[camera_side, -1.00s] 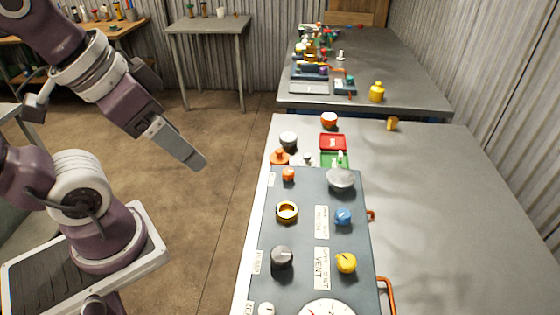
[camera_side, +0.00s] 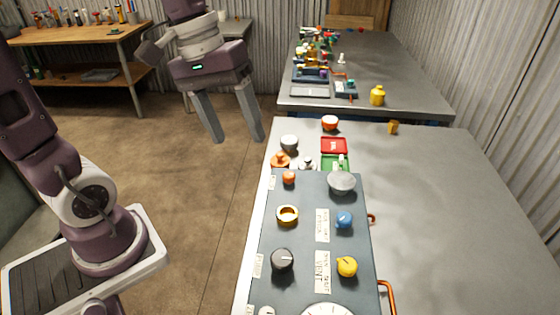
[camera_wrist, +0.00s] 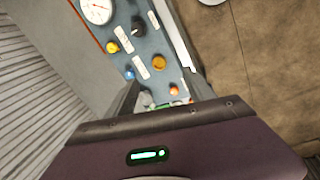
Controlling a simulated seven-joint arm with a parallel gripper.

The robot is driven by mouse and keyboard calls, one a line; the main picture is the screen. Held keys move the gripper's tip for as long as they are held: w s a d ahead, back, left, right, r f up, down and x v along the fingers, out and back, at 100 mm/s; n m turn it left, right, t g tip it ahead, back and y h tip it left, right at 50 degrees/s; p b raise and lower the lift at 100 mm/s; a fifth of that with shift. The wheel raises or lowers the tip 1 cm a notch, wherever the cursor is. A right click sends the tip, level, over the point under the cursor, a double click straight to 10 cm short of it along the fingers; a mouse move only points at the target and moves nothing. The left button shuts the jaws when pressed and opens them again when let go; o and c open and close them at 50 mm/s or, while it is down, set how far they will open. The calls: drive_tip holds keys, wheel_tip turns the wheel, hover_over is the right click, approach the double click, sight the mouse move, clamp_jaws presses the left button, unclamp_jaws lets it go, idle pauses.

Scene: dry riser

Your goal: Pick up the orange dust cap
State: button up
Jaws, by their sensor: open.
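An orange flanged piece with a knob on top (camera_side: 280,160), which looks like the dust cap, sits on the table's left edge, just beyond the panel (camera_side: 303,237). A smaller orange round piece (camera_side: 289,178) is on the panel's far left corner; it also shows in the wrist view (camera_wrist: 174,90). I cannot tell for certain which is the dust cap. My gripper (camera_side: 237,138) is open and empty, fingers pointing down, to the left of both in the side view. In the wrist view my gripper (camera_wrist: 160,80) hides the area beyond the panel.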

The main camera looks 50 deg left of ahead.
drive_tip(key=w+a+f+n+g+h, duration=0.1)
drive_tip(key=w+a+f+n+h, duration=0.4)
drive_tip(key=w, duration=0.4)
drive_tip(key=n+t+h, duration=0.4)
drive_tip(key=n+t, duration=0.3)
drive_tip(key=n, duration=0.7)
approach(277, 160)
drive_tip(key=w+d, duration=0.1)
drive_tip(key=x, duration=0.7)
drive_tip(key=shift+s+f, duration=0.1)
drive_tip(key=shift+f, duration=0.1)
drive_tip(key=shift+d+f, duration=0.1)
drive_tip(key=shift+d, duration=0.1)
drive_tip(key=c, duration=1.1)
